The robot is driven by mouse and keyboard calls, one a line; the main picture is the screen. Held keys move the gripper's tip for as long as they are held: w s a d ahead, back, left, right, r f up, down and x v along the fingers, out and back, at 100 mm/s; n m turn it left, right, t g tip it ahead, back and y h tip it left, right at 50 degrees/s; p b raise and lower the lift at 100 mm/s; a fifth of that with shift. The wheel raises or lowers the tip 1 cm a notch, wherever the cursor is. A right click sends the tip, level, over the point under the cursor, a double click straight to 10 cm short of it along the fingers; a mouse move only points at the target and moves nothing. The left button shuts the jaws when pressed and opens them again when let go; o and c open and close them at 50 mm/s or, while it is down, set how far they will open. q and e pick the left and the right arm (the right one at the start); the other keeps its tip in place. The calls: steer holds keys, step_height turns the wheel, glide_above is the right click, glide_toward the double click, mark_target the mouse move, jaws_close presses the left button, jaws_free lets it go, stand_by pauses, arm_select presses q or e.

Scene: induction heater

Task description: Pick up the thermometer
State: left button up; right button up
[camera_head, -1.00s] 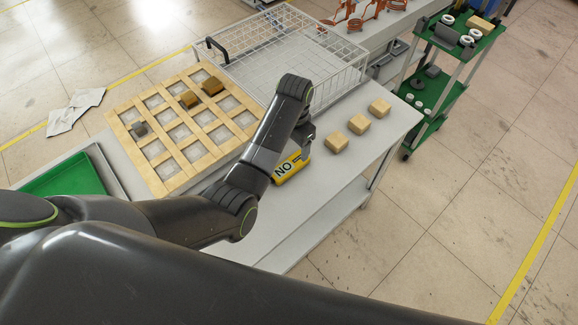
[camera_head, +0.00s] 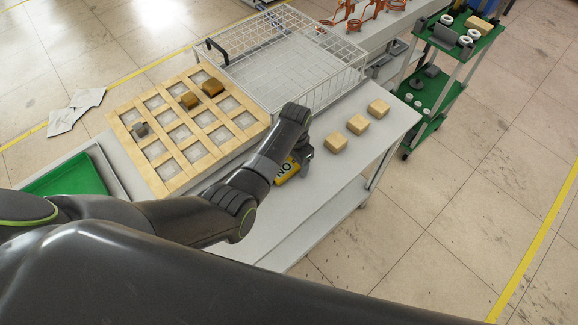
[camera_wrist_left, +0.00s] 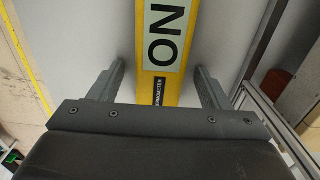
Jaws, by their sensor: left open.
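The thermometer (camera_head: 285,172) is a yellow block with a pale display reading "NO". It lies on the grey table and my left arm partly covers it in the head view. My left gripper (camera_head: 304,163) is low over the thermometer, its fingertips mostly hidden there. In the left wrist view my left gripper (camera_wrist_left: 159,66) is open, with one finger on each side of the yellow thermometer (camera_wrist_left: 171,85). Gaps show between the body and both fingers. My right gripper is not in view.
Wooden blocks (camera_head: 357,124) stand right of the thermometer. A wooden grid tray (camera_head: 160,183) with small blocks lies to the left, a wire basket (camera_head: 262,98) behind. A green tray (camera_head: 75,178) is at far left, a green shelf cart (camera_head: 440,90) at right.

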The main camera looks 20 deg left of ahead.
arm_select(q)
steer(key=c, duration=1.1)
steer(key=shift+r, duration=0.1)
steer(key=shift+c, duration=0.2)
